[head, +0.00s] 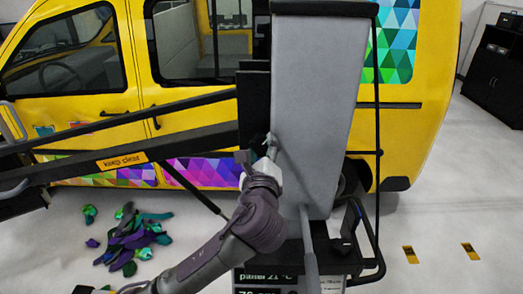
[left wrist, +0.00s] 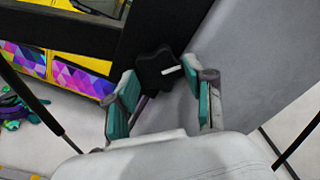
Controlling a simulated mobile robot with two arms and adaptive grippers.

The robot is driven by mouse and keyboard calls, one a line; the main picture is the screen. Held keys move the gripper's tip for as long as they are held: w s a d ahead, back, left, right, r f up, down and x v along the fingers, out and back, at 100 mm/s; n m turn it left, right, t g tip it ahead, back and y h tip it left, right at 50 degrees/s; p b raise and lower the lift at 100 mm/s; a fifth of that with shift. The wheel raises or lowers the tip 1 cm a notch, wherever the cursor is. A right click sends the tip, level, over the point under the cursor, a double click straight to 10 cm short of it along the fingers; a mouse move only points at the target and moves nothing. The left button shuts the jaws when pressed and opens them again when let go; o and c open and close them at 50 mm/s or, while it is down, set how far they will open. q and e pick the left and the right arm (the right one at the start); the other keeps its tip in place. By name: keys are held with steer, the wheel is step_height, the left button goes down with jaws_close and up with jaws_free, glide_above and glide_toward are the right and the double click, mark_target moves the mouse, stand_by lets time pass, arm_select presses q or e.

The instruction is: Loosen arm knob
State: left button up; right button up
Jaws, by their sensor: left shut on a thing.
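The arm knob (left wrist: 156,68) is a dark, lobed knob with a small white bar on its face, in the left wrist view. It sits on a black upright post (left wrist: 150,28), close beside a large grey panel (head: 318,110). My left gripper (left wrist: 167,88) has its teal-padded fingers on either side of the knob, shut on it. In the head view my left gripper (head: 268,150) reaches up from below to the junction of the post and the grey panel. There the knob is mostly hidden by the gripper. My right gripper is not in view.
A yellow vehicle (head: 125,105) with a patterned wrap stands behind. A long dark beam with a "keep clear" label (head: 122,160) runs left from the post. Colourful scraps (head: 130,238) lie on the floor at left. A black cabinet (head: 497,75) stands at far right; open floor lies before it.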

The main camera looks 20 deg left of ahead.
arm_select(q)
steer(key=n, duration=0.3)
steer(key=shift+f+n, duration=0.1)
steer(key=shift+n, duration=0.3)
steer(key=n+b, duration=0.1)
steer(key=n, duration=0.2)
steer(key=shift+n, duration=0.3)
steer(key=n+b, duration=0.1)
steer(key=n, duration=0.5)
steer(key=shift+b, duration=0.35)
steer(key=shift+n, duration=0.4)
steer(key=o, duration=1.2)
steer(key=shift+c, duration=0.2)
steer(key=shift+s, duration=0.1)
